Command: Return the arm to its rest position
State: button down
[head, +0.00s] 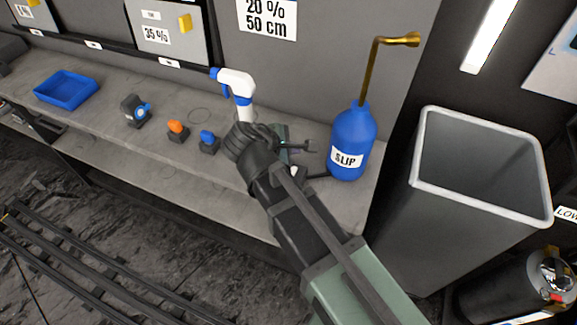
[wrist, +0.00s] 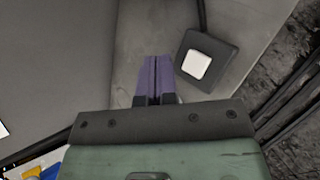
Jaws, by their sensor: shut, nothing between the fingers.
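My gripper (wrist: 158,80) shows in the wrist view with its two purple fingers together and nothing between them. In the head view my dark and green arm reaches up from the bottom right to the bench, and its wrist hides most of the gripper. A white spray bottle (head: 237,84) with a blue nozzle stands just behind my wrist, its lower part hidden. A blue bottle (head: 352,135) labelled SLIP, with a brass spout, stands right of my wrist. In the wrist view a dark square block with a white top (wrist: 196,64) lies right of the fingers.
The grey bench (head: 100,95) holds a blue tray (head: 66,88), a dark tool with a blue dial (head: 136,111), an orange-topped piece (head: 177,130) and a blue-topped piece (head: 208,141). A tall grey bin (head: 410,200) stands at right. Dark rails (head: 70,265) cross the floor.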

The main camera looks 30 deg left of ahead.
dwell(0.4)
jog(key=shift+s+f+m, duration=0.1)
jog(key=shift+m, duration=0.6)
jog(key=shift+s+d+f+m+g, duration=0.3)
jog(key=shift+s+f+m+g, duration=0.3)
jog(key=shift+m, duration=0.3)
jog(key=d+m+g, duration=0.1)
jog(key=d+f+m, duration=0.1)
jog(key=d+m, duration=0.1)
jog(key=shift+s+d+f+g, duration=0.1)
jog(key=shift+s+f+g, duration=0.1)
jog(key=shift+g, duration=0.2)
jog(key=w+d+m+g, duration=0.1)
jog(key=w+d+m, duration=0.1)
jog(key=d, duration=0.2)
jog(key=w+d+f+m+g, duration=0.1)
jog(key=d+m, duration=0.2)
jog(key=d, duration=0.2)
jog(key=w+d+f+m+g, duration=0.1)
jog(key=w+d+m, duration=0.1)
jog(key=d+m, duration=0.1)
jog(key=shift+w+d+g, duration=0.3)
jog(key=shift+d+g, duration=0.1)
jog(key=shift+d, duration=0.4)
jog(key=w+d+m+g+y, duration=0.2)
jog(key=d+m, duration=0.8)
jog(key=d, duration=1.8)
jog(key=shift+w+d+f, duration=0.2)
jog(key=shift+w, duration=0.8)
